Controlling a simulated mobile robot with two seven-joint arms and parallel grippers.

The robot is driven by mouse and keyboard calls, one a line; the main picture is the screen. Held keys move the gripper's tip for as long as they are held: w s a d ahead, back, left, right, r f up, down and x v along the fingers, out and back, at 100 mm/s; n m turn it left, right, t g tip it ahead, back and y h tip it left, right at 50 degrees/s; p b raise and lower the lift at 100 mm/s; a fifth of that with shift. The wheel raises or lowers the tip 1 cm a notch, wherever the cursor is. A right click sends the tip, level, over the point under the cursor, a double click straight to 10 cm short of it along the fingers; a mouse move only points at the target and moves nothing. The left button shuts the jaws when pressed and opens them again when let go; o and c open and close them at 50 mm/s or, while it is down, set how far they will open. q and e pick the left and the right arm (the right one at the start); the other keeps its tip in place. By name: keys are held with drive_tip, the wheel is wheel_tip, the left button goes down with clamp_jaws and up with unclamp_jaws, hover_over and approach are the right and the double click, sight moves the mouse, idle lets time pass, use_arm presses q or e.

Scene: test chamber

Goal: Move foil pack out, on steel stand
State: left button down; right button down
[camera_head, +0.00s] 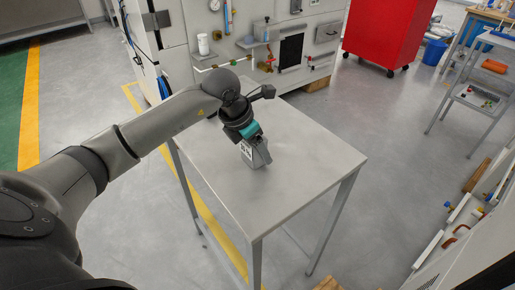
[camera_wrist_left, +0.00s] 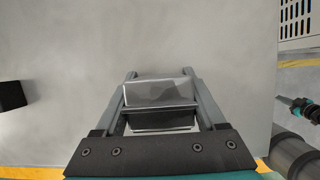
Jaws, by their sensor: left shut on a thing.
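The foil pack (camera_wrist_left: 160,92) is a shiny silver, flat-faced pack with a dark lower section, between the two fingers of my left gripper (camera_wrist_left: 158,78) in the left wrist view. My left gripper (camera_head: 258,162) is shut on it, pointing down over the steel stand (camera_head: 300,160), a grey metal table with thin legs. In the head view the gripper hides most or all of the pack. I cannot tell whether the pack touches the stand's top. The bare stand top also fills much of the left wrist view (camera_wrist_left: 60,60). My right gripper is in neither view.
The rest of the stand top is clear. Behind it is a pale cabinet wall with a white bottle (camera_head: 203,44) on a small shelf. A red cabinet (camera_head: 390,30) on wheels stands at the back right. A grey shelf rack (camera_head: 485,95) stands at the right.

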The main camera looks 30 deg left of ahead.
use_arm(q)
unclamp_jaws()
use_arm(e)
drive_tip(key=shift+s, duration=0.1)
use_arm(q)
drive_tip(key=shift+r, duration=0.35)
drive_tip(key=p+v, duration=0.2)
drive_tip(key=v, duration=0.9)
drive_tip(key=shift+s+r, duration=0.2)
drive_tip(key=shift+s, duration=0.05)
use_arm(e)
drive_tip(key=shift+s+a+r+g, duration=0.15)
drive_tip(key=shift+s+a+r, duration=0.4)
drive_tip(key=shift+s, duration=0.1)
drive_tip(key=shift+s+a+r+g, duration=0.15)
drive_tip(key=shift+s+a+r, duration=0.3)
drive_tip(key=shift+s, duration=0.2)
use_arm(q)
drive_tip(key=shift+a, duration=0.1)
